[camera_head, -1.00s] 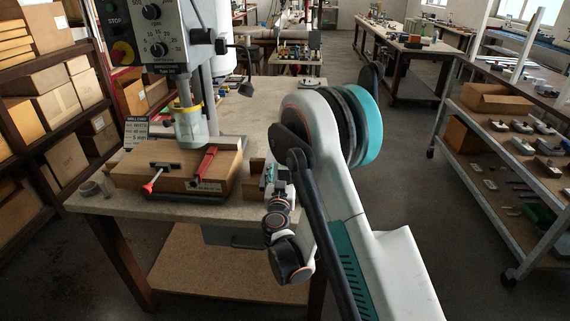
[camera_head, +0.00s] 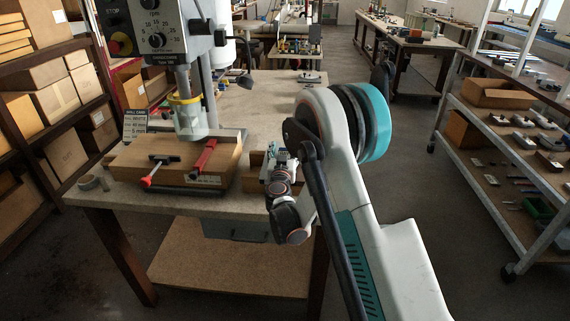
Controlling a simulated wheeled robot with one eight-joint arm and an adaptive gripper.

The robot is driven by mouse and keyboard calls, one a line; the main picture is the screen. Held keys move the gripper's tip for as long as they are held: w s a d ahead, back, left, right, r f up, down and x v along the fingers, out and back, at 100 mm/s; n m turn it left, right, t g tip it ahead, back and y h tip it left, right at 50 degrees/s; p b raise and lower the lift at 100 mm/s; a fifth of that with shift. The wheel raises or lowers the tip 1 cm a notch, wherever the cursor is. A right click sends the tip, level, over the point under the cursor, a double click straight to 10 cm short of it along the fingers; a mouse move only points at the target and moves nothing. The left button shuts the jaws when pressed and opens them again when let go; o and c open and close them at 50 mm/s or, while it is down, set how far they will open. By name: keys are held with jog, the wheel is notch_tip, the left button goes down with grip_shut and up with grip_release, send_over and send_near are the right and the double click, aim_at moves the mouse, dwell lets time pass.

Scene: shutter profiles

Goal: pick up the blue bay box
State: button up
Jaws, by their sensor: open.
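I cannot make out a blue bay box clearly in the head view. My gripper (camera_head: 277,157) is over the right part of the workbench, just right of the drill press's wooden board. It is small in the picture and partly hidden by my own wrist. It is open. A small brown wooden bin (camera_head: 254,178) stands on the bench beside it, partly covered by the gripper and wrist. Whether anything blue lies in or behind the bin cannot be told.
The drill press (camera_head: 168,60) stands on the workbench (camera_head: 256,105), with a board (camera_head: 165,170) and red-handled clamps (camera_head: 203,155) under it. Box shelves (camera_head: 55,100) stand at left, a metal rack (camera_head: 505,175) at right. The floor between bench and rack is clear.

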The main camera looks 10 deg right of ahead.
grip_shut()
jog(key=shift+r, duration=0.1)
